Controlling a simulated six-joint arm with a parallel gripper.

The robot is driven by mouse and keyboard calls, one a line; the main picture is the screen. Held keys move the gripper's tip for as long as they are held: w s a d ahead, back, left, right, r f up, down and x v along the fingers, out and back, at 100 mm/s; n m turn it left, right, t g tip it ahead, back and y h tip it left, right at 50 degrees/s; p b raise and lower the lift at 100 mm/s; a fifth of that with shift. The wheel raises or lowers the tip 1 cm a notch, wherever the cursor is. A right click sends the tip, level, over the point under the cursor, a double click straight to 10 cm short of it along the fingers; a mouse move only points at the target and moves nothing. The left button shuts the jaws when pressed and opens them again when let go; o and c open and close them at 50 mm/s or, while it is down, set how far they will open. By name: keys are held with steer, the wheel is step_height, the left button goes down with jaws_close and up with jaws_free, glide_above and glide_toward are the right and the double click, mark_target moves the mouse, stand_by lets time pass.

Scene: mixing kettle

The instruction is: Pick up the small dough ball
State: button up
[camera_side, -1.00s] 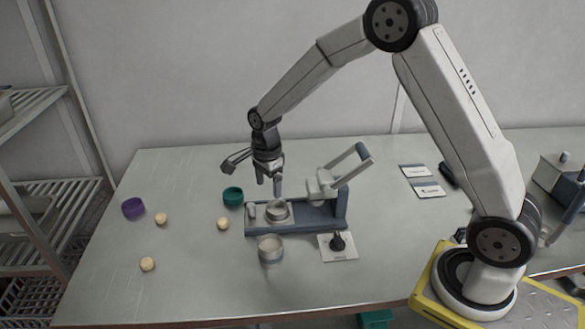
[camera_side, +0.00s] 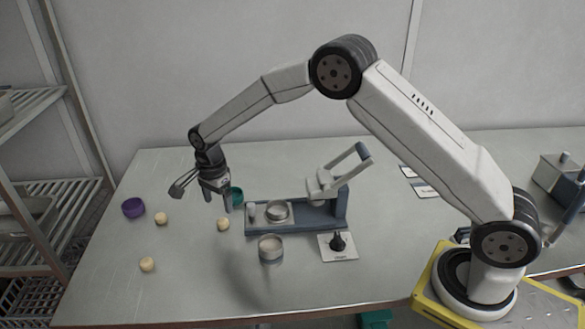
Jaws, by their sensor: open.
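Three pale dough balls lie on the table: one (camera_side: 161,218) beside the purple bowl, one (camera_side: 148,264) nearer the front edge, and one (camera_side: 223,224) left of the press. They look close in size; I cannot tell which is the small one. My gripper (camera_side: 217,204) is open and empty, fingers pointing down. It shows just above the ball left of the press in the picture, apart from it. It partly hides the teal bowl (camera_side: 237,196).
The purple bowl (camera_side: 133,208) stands at the left. A blue-based press (camera_side: 310,217) with a raised lever stands right of my gripper. A metal cup (camera_side: 270,249) and a card with a dark knob (camera_side: 338,246) are in front.

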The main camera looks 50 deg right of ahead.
mark_target(223, 225)
steer(key=shift+f, duration=0.75)
steer(key=shift+f, duration=0.1)
steer(key=shift+d+f, duration=0.1)
steer(key=shift+f, duration=2.4)
steer(key=shift+c, duration=0.2)
jaws_close()
steer(key=shift+r, duration=0.15)
